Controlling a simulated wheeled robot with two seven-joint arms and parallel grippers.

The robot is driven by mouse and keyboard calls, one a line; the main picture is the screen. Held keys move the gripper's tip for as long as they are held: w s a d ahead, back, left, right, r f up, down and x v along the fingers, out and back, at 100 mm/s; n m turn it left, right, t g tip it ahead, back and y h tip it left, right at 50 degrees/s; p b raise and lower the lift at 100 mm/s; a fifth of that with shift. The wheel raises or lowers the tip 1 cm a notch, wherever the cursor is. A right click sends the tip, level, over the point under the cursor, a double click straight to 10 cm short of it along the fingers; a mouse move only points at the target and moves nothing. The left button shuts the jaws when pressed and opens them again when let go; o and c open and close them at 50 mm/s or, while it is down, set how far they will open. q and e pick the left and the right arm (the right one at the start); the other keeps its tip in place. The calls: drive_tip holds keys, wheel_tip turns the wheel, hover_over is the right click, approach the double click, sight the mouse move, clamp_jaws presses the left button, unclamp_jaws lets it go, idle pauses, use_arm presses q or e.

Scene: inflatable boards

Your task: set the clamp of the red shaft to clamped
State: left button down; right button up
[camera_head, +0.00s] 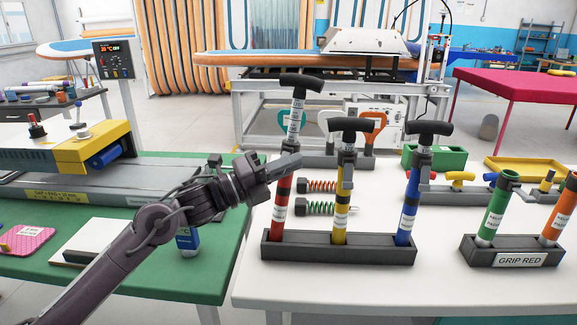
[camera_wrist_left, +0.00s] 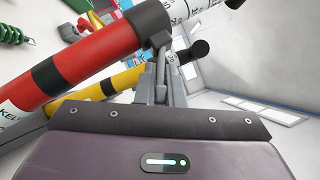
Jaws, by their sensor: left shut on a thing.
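The red shaft (camera_head: 281,208) stands nearly upright at the left of a dark rack (camera_head: 338,250), with a white upper tube and a black T-handle (camera_head: 300,82). My left gripper (camera_head: 292,163) reaches it from the left at the top of the red part. In the left wrist view the red shaft (camera_wrist_left: 95,65) runs diagonally, with a black clamp collar (camera_wrist_left: 148,24) at its end. My left gripper (camera_wrist_left: 162,80) is shut on the small grey clamp lever beside that collar. The fingers hide much of the lever, so its setting is unclear. My right gripper is out of view.
A yellow shaft (camera_head: 340,205) and a blue shaft (camera_head: 408,208) stand close by in the same rack. A second rack marked GRIP RED (camera_head: 515,260) holds a green shaft (camera_head: 493,212) and an orange one (camera_head: 559,215). Two springs (camera_head: 318,186) lie behind the red shaft.

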use_arm(q)
drive_tip(key=c, duration=1.5)
unclamp_jaws()
